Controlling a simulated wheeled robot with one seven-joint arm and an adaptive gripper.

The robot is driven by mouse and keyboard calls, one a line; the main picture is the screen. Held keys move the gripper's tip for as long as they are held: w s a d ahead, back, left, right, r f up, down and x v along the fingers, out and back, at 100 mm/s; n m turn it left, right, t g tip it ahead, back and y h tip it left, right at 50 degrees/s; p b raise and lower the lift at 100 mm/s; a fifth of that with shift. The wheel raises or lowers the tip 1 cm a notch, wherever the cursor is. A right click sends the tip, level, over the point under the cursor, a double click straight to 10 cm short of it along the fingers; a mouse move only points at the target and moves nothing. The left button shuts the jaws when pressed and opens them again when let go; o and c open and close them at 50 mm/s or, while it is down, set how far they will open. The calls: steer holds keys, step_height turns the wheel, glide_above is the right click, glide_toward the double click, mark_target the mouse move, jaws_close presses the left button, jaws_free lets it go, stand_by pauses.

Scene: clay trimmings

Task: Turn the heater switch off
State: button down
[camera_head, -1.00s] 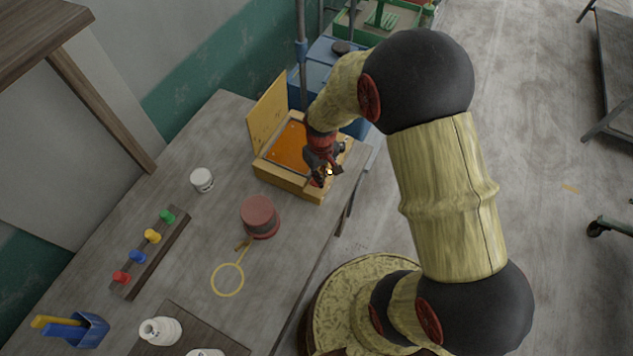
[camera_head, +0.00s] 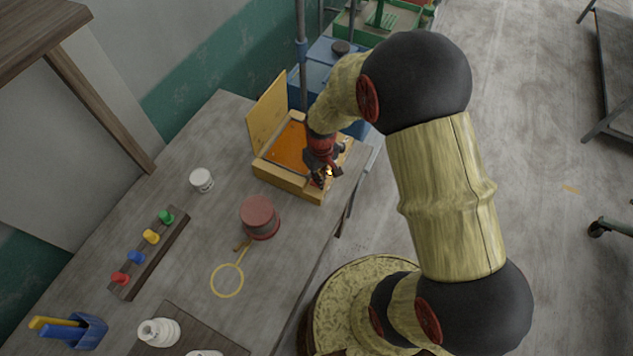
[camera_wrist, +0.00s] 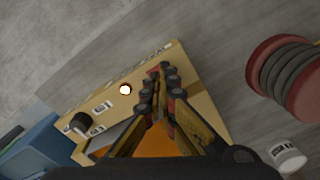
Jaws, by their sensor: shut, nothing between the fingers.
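The heater is a yellow box (camera_head: 278,179) with an orange plate (camera_head: 287,147) and a raised lid (camera_head: 268,114), at the back of the workbench. My gripper (camera_head: 321,180) is over the panel's near end, fingers shut and empty. In the wrist view the fingertips (camera_wrist: 161,73) are close to the panel, beyond the lamp from the knob. A bit of red shows by them; I cannot tell whether it is the switch or whether they touch it.
A round red and grey object (camera_head: 260,217) stands on the bench (camera_head: 200,245) near the heater. A white jar (camera_head: 202,180) stands to its left. A rack with coloured pegs (camera_head: 150,255) and a yellow ring (camera_head: 227,281) lie farther forward. A blue container (camera_head: 326,75) is behind the heater.

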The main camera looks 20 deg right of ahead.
steer(key=shift+r+p, duration=2.3)
steer(key=shift+r, duration=1.15)
steer(key=s+a+r+m+t+b, duration=0.1)
steer(key=s+r+t+b, duration=0.4)
steer(key=s+r+b, duration=1)
step_height(320, 180, up, 3)
steer(key=shift+s+a+f+m+t, duration=0.15)
steer(key=shift+s+a+m+t, duration=0.15)
steer(key=shift+s+m, duration=0.4)
steer(key=shift+r+p, duration=0.2)
steer(key=shift+p, duration=0.35)
